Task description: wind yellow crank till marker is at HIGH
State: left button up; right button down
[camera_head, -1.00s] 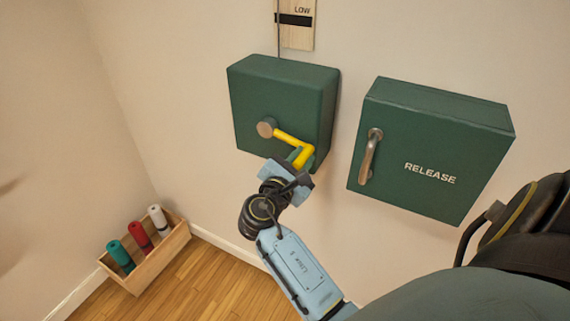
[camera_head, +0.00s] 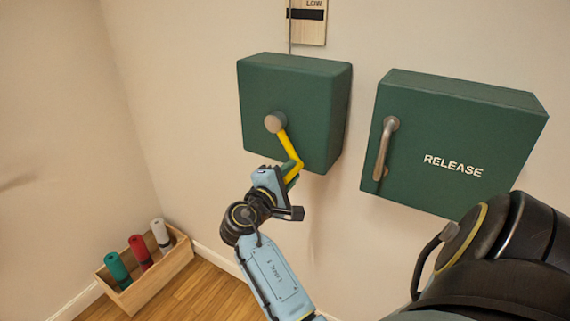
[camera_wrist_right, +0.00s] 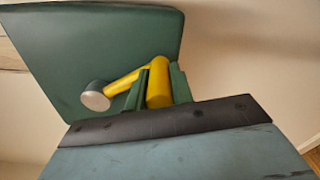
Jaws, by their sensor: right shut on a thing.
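The yellow crank (camera_head: 288,148) is on the front of the left green box (camera_head: 320,100), with its arm pointing down and slightly right from a round grey hub (camera_head: 275,122). My right gripper (camera_head: 288,177) is shut on the crank's handle, below the hub. In the right wrist view the yellow handle (camera_wrist_right: 159,86) sits between the two green fingers. A board marked LOW (camera_head: 312,28) is at the top edge, with a black band just below the word. No HIGH mark is in view. My left gripper is not in view.
A second green box (camera_head: 455,135) marked RELEASE, with a metal lever (camera_head: 385,148), is on the wall to the right. A wooden crate (camera_head: 150,285) with green, red and white rolls stands on the floor at lower left.

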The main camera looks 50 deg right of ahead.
jog(key=shift+w+a+f+m, duration=0.15)
jog(key=shift+w+f+m, duration=0.15)
jog(key=shift+f, duration=0.1)
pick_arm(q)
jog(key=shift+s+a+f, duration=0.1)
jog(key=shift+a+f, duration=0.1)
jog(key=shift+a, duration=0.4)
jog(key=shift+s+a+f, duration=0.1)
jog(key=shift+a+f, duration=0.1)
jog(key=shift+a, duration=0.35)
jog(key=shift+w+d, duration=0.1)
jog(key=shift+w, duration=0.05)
pick_arm(e)
jog(key=c, duration=1.2)
grip_release()
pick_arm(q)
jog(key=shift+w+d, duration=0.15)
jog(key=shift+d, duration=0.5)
pick_arm(e)
jog(key=shift+r, duration=0.15)
